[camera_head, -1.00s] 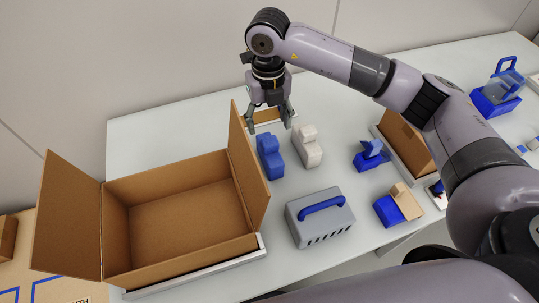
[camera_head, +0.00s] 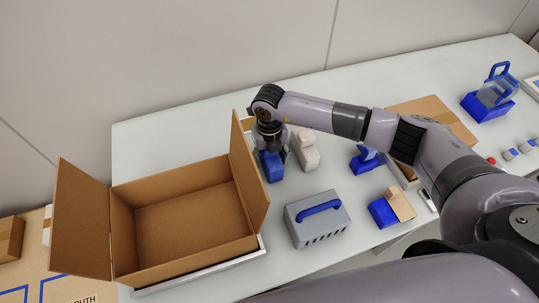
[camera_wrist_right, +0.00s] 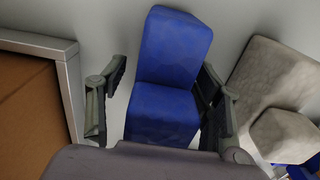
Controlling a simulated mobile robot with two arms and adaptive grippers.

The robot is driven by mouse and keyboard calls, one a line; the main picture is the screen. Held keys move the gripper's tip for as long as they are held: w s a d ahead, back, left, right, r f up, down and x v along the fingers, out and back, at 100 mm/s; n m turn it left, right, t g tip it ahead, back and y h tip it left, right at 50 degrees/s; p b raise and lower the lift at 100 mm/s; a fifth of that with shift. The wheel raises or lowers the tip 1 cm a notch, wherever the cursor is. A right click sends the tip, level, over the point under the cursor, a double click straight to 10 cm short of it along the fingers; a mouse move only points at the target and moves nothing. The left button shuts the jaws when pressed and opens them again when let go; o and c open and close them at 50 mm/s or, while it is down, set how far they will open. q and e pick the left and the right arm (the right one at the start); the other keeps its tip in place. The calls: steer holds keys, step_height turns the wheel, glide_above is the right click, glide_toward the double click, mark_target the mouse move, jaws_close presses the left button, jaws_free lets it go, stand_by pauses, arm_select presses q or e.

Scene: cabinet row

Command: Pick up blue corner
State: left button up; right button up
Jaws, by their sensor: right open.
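The blue corner (camera_head: 271,166) is a stepped blue block on the table, just right of the open box's right flap. It also shows in the middle of the right wrist view (camera_wrist_right: 172,75). My right gripper (camera_head: 270,150) is low over it, pointing down. In the right wrist view the open fingers (camera_wrist_right: 160,100) stand on both sides of the blue corner. A gap shows between the left finger and the block; the right finger is very close to it, and I cannot tell whether it touches. My left gripper is not in view.
An open cardboard box (camera_head: 185,218) stands left, its flap (camera_head: 248,172) close to my gripper. A pale stepped block (camera_head: 304,150) stands close on the right. A grey case with a blue handle (camera_head: 318,220) is in front. Several blue parts lie further right. The back left table is clear.

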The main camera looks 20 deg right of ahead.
steer(key=c, duration=1)
steer(key=shift+c, duration=0.2)
